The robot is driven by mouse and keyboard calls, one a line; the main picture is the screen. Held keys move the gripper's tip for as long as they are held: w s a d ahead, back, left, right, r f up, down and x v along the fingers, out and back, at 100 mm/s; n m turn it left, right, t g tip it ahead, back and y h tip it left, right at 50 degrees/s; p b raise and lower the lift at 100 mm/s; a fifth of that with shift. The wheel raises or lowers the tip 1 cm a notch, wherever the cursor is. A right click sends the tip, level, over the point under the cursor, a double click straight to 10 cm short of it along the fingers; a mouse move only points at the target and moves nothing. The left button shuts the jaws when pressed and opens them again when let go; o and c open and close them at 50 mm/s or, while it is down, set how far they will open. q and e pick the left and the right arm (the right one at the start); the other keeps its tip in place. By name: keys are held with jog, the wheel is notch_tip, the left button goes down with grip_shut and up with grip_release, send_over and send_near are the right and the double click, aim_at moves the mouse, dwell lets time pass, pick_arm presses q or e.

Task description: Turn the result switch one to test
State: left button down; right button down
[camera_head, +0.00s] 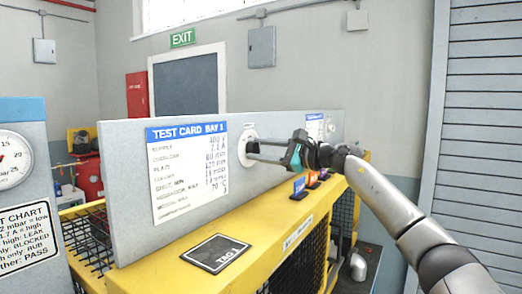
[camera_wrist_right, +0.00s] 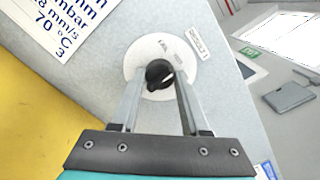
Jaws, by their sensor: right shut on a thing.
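The result switch one is a round white dial with a black knob (camera_wrist_right: 160,75) on the grey panel, beside a label reading RESULT 1 (camera_wrist_right: 199,42). In the head view its white dial (camera_head: 243,147) is partly hidden by my gripper. My right gripper (camera_head: 251,151) reaches in from the right, and its fingers are shut on the black knob. In the right wrist view the two fingers (camera_wrist_right: 155,98) stand on either side of the knob. The small print on the dial is too blurred to read surely. My left gripper is not in view.
The grey panel (camera_head: 125,200) carries the TEST CARD BAY 1 sheet (camera_head: 187,165) and stands on a yellow bench (camera_head: 180,262). A black TAG 1 plate (camera_head: 216,253) lies on the bench. Small coloured tags (camera_head: 299,188) stand below my right gripper. A gauge panel (camera_head: 20,230) is at the left.

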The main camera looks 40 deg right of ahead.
dwell(0.3)
jog(key=shift+c, duration=2)
grip_release()
jog(key=shift+s+d, duration=0.1)
jog(key=b+v, duration=1.4)
jog(key=v, duration=0.1)
jog(key=shift+s, duration=0.1)
